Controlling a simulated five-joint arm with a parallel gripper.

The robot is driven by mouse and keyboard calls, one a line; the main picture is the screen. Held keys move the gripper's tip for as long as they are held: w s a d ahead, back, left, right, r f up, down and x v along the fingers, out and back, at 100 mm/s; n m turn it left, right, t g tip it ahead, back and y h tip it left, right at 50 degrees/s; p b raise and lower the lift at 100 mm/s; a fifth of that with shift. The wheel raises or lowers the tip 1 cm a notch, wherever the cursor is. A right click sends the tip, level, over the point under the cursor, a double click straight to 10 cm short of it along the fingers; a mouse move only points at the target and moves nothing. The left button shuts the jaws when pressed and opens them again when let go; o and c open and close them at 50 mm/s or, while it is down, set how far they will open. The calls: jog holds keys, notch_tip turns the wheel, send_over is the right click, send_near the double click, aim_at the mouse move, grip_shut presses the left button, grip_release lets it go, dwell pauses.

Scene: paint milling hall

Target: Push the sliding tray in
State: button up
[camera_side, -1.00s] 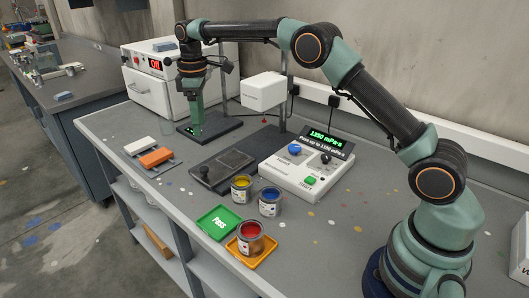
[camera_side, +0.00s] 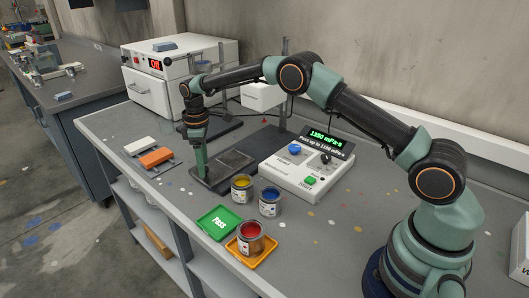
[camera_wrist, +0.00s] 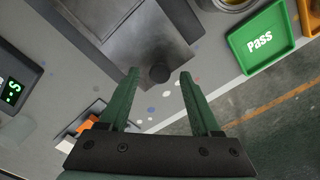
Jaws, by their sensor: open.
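The sliding tray is a dark flat plate (camera_side: 238,160) with a lighter rectangular panel, on the bench in the side view. Its metal surface (camera_wrist: 145,35) fills the upper middle of the wrist view.
Yellow (camera_side: 242,188) and blue (camera_side: 269,203) paint cans stand close in front of the tray. A red can (camera_side: 250,238) sits on an orange tray beside the green Pass tray (camera_side: 219,222). A white control box (camera_side: 306,172) stands right.

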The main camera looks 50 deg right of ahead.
jog(key=shift+f, duration=0.4)
jog(key=shift+c, duration=0.3)
grip_shut()
jog(key=shift+d+r, duration=0.1)
dwell(0.9)
